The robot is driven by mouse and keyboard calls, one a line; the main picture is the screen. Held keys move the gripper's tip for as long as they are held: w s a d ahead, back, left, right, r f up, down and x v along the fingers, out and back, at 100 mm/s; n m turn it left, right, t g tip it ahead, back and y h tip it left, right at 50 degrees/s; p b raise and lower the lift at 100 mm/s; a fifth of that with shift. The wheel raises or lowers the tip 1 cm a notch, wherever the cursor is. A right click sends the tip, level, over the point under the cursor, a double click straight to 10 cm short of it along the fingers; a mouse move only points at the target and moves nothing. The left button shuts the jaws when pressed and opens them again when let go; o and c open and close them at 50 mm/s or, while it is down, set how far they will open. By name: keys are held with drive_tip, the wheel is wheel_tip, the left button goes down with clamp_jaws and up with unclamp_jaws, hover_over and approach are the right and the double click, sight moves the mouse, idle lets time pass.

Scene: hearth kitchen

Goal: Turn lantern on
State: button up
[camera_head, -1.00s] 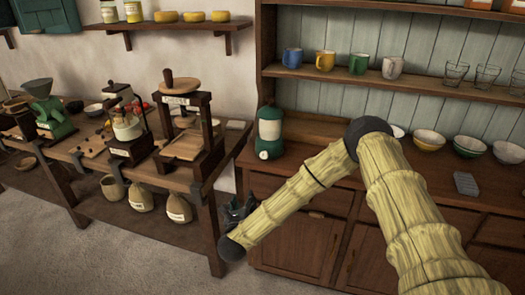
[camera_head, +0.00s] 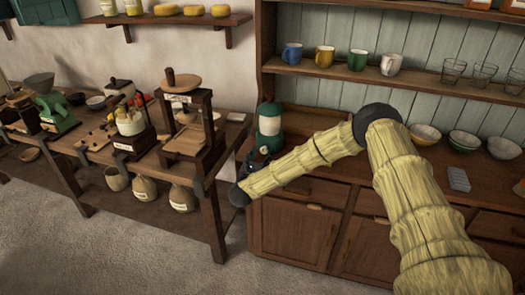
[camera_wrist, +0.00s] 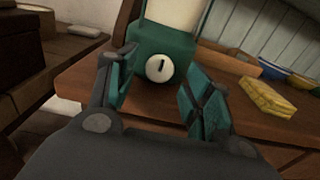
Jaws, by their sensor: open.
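The lantern (camera_head: 269,124) is green with a pale middle band and stands upright on the left end of the wooden sideboard. In the wrist view the lantern's green base (camera_wrist: 178,45) is close ahead, with a round white knob (camera_wrist: 160,67) bearing a dark mark on its front. My gripper (camera_wrist: 156,90) is open and empty, its teal-padded fingers either side of the knob in the picture; I cannot tell whether they touch the lantern. In the head view my gripper (camera_head: 256,158) is small and dark, just in front of the lantern, hiding its lower part.
Bowls (camera_head: 470,143) and a grey block (camera_head: 458,179) sit farther right. A wooden press (camera_head: 190,120) stands on the table to the left. Mugs (camera_head: 325,56) line the shelf above.

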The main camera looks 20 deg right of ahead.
drive_tip(key=shift+x, duration=1.1)
drive_tip(key=shift+c, duration=0.2)
drive_tip(key=c, duration=1)
drive_tip(key=shift+f, duration=0.1)
drive_tip(key=shift+b, duration=0.3)
drive_tip(key=shift+n, duration=0.4)
drive_tip(key=shift+n+b, duration=0.3)
drive_tip(key=shift+b, duration=0.1)
